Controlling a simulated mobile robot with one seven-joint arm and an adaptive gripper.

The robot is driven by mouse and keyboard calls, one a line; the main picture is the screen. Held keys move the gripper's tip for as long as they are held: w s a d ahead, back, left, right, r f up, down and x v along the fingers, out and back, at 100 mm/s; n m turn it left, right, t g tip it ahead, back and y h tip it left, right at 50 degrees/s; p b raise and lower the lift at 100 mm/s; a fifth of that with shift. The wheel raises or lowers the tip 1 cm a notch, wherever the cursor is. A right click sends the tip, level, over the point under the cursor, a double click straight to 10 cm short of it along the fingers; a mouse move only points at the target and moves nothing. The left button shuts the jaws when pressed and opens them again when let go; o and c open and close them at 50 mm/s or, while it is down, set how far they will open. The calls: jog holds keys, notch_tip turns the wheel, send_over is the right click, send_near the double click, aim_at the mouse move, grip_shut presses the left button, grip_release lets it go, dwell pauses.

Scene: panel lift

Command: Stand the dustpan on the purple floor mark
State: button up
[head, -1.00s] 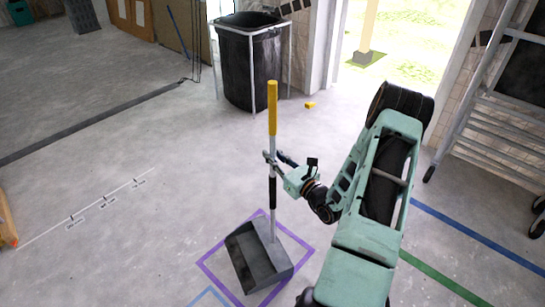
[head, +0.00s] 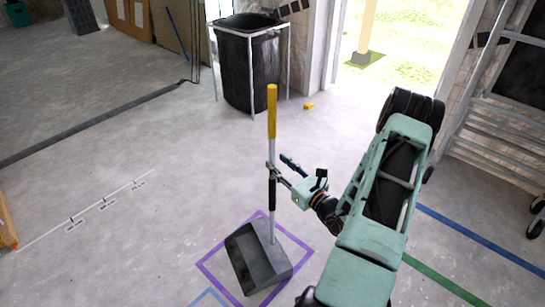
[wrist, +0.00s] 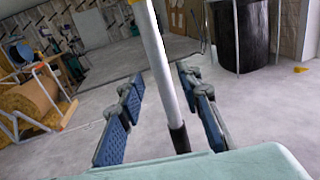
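The dustpan (head: 258,262) is grey with a tall upright handle, silver and black with a yellow top (head: 272,110). Its pan rests on the floor within the purple floor mark (head: 218,280), a taped square outline. My gripper (head: 279,166) is beside the handle, at the upper part of its black section. In the wrist view the blue-padded fingers (wrist: 160,110) are spread wide apart. The silver handle (wrist: 163,65) stands between or just beyond them, touching neither pad. The handle stands upright by itself.
A black bin in a white frame (head: 250,65) stands behind, with a small yellow object (head: 308,106) on the floor near it. A ladder (head: 500,110) leans at the right. Blue (head: 480,241) and green (head: 440,276) floor lines run at lower right.

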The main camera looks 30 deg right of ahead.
jog(key=s+d+p, duration=0.1)
jog(key=s, duration=0.6)
jog(key=shift+s, duration=0.4)
